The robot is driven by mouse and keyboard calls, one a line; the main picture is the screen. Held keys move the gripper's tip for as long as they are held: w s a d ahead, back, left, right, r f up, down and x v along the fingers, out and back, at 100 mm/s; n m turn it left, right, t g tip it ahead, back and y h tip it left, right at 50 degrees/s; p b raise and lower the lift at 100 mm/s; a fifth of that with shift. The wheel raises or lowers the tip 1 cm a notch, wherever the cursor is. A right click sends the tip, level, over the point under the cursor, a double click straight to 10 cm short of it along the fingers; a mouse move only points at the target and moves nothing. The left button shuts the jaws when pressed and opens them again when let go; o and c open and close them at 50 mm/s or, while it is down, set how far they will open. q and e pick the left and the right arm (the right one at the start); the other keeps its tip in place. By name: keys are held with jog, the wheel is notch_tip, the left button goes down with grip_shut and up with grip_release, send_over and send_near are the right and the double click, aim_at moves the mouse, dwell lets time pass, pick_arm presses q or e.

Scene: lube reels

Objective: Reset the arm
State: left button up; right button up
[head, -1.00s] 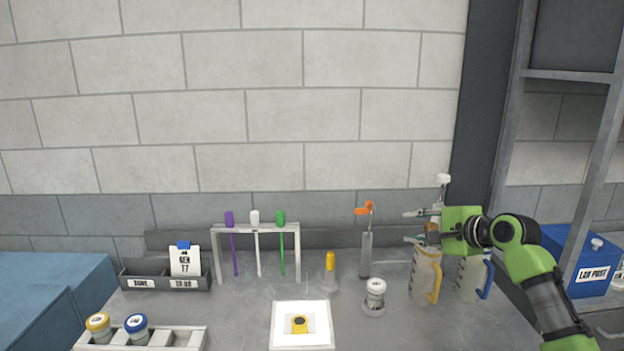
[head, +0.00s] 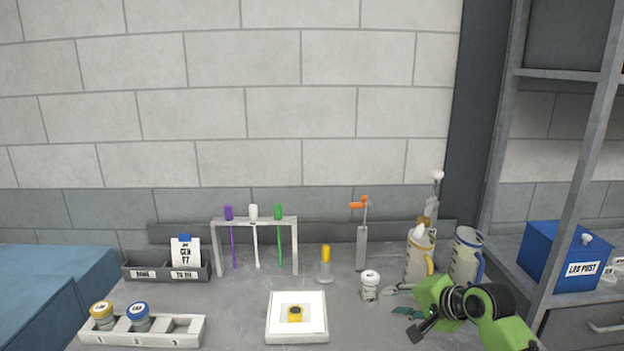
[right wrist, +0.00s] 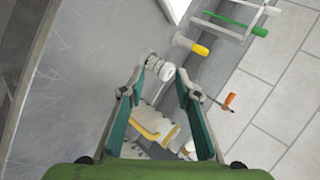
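My right gripper (head: 405,311) is low over the right part of the bench in the head view, in front of the jugs. Its fingers are apart with nothing held between them; the right wrist view also shows the open fingers (right wrist: 167,72). A white-lidded jar (head: 370,286) stands just left of the gripper in the head view. In the right wrist view the jar (right wrist: 159,68) shows beyond the gap between the fingertips. My left gripper is not in view.
A yellow-handled jug (head: 418,262) with a white-tipped thing at its mouth and a blue-handled jug (head: 465,258) stand behind the gripper. A white-topped square device (head: 297,328), a stirrer rack (head: 256,219) and a numbered jar holder (head: 185,331) stand left. A blue box (head: 565,262) is right.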

jog(key=s+a+f+n+g+h, duration=0.1)
jog(key=s+a+f+n+g, duration=0.15)
jog(key=s+f, duration=0.6)
jog(key=s+a+f+n+g+h, duration=0.1)
jog(key=s+f+n, duration=0.3)
jog(key=s+f, duration=0.45)
jog(key=s+d+n+g+h, duration=0.1)
jog(key=s+d+n, duration=0.15)
jog(key=s, duration=1.05)
jog(key=s+d+n+g+h, duration=0.1)
jog(key=s+n+h, duration=0.15)
jog(key=s, duration=1.05)
notch_tip(320, 180, down, 30)
jog(key=s+g+b, duration=0.1)
jog(key=g+b, duration=0.1)
pick_arm(q)
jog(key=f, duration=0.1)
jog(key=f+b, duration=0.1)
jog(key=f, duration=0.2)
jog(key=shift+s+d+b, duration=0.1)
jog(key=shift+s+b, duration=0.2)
jog(key=shift+b, duration=0.1)
pick_arm(e)
jog(key=s+d+f, duration=0.3)
jog(key=s+f, duration=1.4)
jog(key=shift+d+f+n+g, duration=0.15)
jog(key=shift+f+n+g, duration=0.05)
jog(key=shift+n+g, duration=0.2)
